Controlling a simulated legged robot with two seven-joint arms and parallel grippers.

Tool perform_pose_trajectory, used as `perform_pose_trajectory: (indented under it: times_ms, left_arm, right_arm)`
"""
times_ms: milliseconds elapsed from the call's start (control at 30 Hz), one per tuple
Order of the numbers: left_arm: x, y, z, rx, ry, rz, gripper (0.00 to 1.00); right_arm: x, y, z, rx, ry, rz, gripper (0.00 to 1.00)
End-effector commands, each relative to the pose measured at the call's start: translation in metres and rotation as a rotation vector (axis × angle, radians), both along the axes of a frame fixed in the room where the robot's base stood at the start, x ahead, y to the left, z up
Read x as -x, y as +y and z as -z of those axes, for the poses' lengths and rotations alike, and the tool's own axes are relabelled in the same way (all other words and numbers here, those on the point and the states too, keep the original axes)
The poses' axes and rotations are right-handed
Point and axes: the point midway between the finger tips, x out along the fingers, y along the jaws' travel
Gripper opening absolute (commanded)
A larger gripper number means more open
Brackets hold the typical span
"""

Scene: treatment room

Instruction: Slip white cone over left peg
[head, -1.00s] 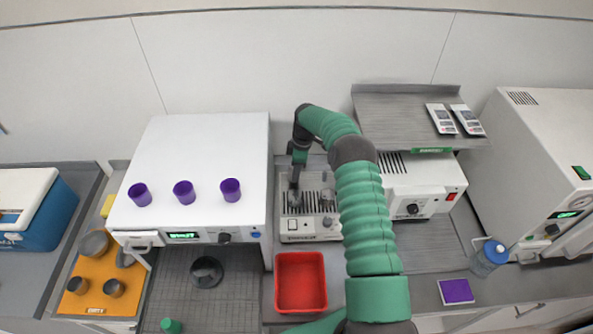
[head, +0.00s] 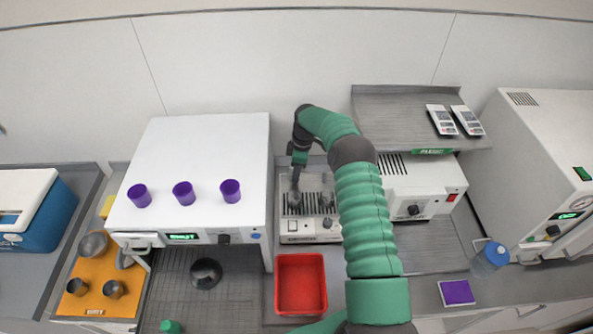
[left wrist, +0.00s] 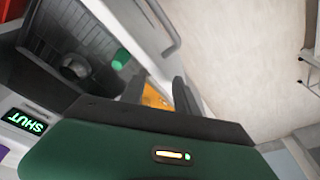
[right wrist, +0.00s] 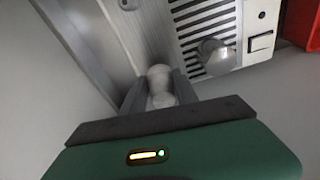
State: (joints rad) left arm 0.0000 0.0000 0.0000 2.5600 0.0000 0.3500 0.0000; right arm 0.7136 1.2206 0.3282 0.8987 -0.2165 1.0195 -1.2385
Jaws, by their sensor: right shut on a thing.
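My right gripper (head: 296,178) is over the back left of a white slotted device (head: 311,239). In the right wrist view, its fingers (right wrist: 160,90) are shut on a white, waisted piece, which I take to be the white cone (right wrist: 160,76). A greyish rounded piece (right wrist: 215,55) stands on the slotted top, apart from the held cone and near the switch. The head view shows two greyish upright shapes on the device; I cannot tell which is the left peg. My left gripper (left wrist: 158,97) is open and empty in its wrist view.
A red tray (head: 301,284) lies in front of the device. A large white box (head: 200,150) with several purple cups on top stands to the left. A white unit (head: 420,188) stands close on the right. A green cylinder (left wrist: 121,58) is near the left gripper.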

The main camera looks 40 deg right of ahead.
Motion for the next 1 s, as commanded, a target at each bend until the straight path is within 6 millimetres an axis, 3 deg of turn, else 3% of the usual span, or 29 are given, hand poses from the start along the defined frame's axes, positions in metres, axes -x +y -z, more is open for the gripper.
perform_pose_trajectory:
  times_ms: [1000]
  left_arm:
    - [0.0, 0.0, 0.017, 0.0, 0.002, 0.0, 0.36]
  right_arm:
    - [-0.001, 0.001, 0.021, 0.001, 0.001, 0.0, 0.0]
